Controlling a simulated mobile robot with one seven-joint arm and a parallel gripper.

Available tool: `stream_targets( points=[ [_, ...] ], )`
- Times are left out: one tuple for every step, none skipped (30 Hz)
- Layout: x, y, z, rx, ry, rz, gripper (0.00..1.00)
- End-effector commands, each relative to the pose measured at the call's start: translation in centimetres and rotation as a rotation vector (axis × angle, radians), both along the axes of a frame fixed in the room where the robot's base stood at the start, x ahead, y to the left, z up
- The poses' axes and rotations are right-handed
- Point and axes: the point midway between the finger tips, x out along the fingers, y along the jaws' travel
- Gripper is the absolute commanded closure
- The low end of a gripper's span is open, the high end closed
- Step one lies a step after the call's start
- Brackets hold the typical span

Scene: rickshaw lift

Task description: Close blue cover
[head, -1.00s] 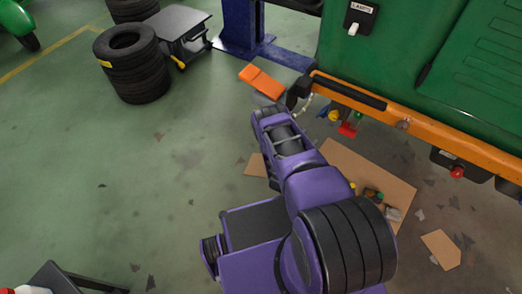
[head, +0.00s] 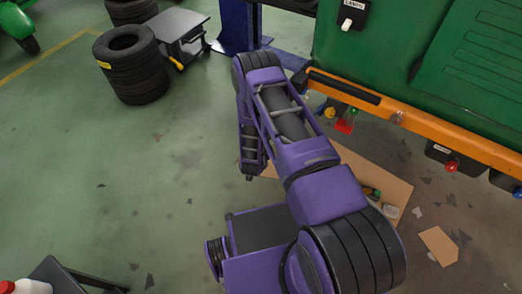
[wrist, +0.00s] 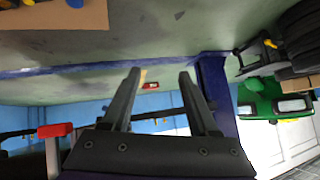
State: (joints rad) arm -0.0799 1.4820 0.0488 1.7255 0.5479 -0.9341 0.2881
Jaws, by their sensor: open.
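I cannot clearly make out the blue cover. A small blue part (head: 517,191) shows at the right edge of the head view, low on the green rickshaw (head: 395,50). In the wrist view a small blue piece (wrist: 75,3) is cut off by the top edge, beside cardboard (wrist: 50,14). I cannot tell whether either is the cover. My gripper (wrist: 159,75) is open, with nothing between its fingers. In the head view my purple arm bends over near the rickshaw's corner, and the gripper itself is not clear there.
An orange rail (head: 430,127) runs along the rickshaw's lower edge, with a red knob (head: 451,167) under it. Cardboard (head: 385,178) lies on the floor below. Stacked tires (head: 132,65) and a blue post (head: 238,25) stand behind.

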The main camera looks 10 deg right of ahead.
Motion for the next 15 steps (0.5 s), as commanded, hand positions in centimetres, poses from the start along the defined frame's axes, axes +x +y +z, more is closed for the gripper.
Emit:
stream_targets(
  points=[
    [0.0,0.6,0.3,0.003,0.012,0.020,0.39],
    [0.1,0.9,0.4,0.005,0.020,0.030,0.39],
    [0.0,1.3,0.5,0.007,0.029,0.043,0.39],
    [0.0,1.5,0.5,0.008,0.034,0.049,0.39],
    [-0.1,1.6,0.6,0.009,0.039,0.055,0.39],
    [-0.1,1.8,0.6,0.009,0.044,0.061,0.39],
    [-0.1,1.9,0.6,0.010,0.045,0.064,0.39],
    [-0.1,2.0,0.7,0.011,0.048,0.066,0.39],
    [-0.1,2.0,0.7,0.010,0.049,0.068,0.39],
    [-0.1,2.0,0.7,0.011,0.049,0.069,0.39],
    [-0.1,2.1,0.7,0.011,0.050,0.070,0.39],
    [-0.1,2.0,0.7,0.011,0.050,0.070,0.39],
    [-0.1,2.0,0.7,0.011,0.049,0.069,0.39],
    [-0.1,2.0,0.7,0.011,0.049,0.069,0.39],
    [-0.1,2.0,0.7,0.011,0.049,0.069,0.39]
  ],
)
